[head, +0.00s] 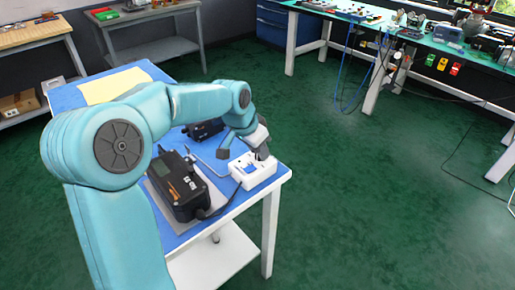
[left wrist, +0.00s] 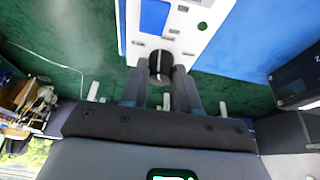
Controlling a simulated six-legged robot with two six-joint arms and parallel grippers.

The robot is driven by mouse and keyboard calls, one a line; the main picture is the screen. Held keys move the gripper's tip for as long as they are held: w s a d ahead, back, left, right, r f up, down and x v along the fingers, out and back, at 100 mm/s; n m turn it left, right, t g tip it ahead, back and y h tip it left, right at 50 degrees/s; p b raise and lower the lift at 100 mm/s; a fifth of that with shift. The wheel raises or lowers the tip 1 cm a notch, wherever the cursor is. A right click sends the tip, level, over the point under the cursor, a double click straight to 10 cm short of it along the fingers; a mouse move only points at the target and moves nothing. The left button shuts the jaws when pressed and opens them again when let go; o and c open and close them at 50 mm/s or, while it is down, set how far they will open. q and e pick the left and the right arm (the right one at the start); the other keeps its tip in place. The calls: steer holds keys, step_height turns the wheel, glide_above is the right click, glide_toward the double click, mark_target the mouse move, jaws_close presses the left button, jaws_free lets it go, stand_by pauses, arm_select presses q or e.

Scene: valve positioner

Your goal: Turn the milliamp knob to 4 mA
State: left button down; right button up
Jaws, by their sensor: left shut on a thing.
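A white calibrator box (head: 252,171) with a blue display sits at the right edge of the blue-topped table. In the left wrist view the box's white face (left wrist: 195,25) and blue display (left wrist: 155,17) show at the top. The dark round milliamp knob (left wrist: 160,64) is between the fingers of my left gripper (left wrist: 161,75), which is shut on it. In the head view my left gripper (head: 262,153) reaches down onto the far end of the box, and the knob is hidden there. The display's reading is too small to tell. My right gripper is not in view.
A black valve positioner (head: 178,186) stands on a grey plate left of the box, with a cable running between them. A second dark device (head: 205,130) is behind my left arm. A yellow sheet (head: 113,86) lies at the table's back. Green floor is clear to the right.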

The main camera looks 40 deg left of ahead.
arm_select(q)
steer(key=n, duration=0.1)
steer(key=n+y+b, duration=0.1)
steer(key=n, duration=0.1)
steer(key=shift+d+f+n, duration=0.15)
steer(key=shift+d+n, duration=0.05)
steer(key=shift+n, duration=0.1)
steer(key=shift+w+n+g+y+b, duration=0.1)
steer(key=shift+n+g+y+b, duration=0.15)
steer(key=shift+n+y+b, duration=0.6)
steer(key=shift+n+g+y+b, duration=0.15)
steer(key=shift+n+g+b, duration=0.1)
steer(key=shift+n, duration=1.1)
steer(key=c, duration=0.9)
jaws_free()
steer(key=shift+w, duration=0.1)
steer(key=shift+o, duration=0.2)
steer(key=p+v, duration=0.3)
steer(key=v, duration=1.3)
steer(key=shift+r, duration=0.25)
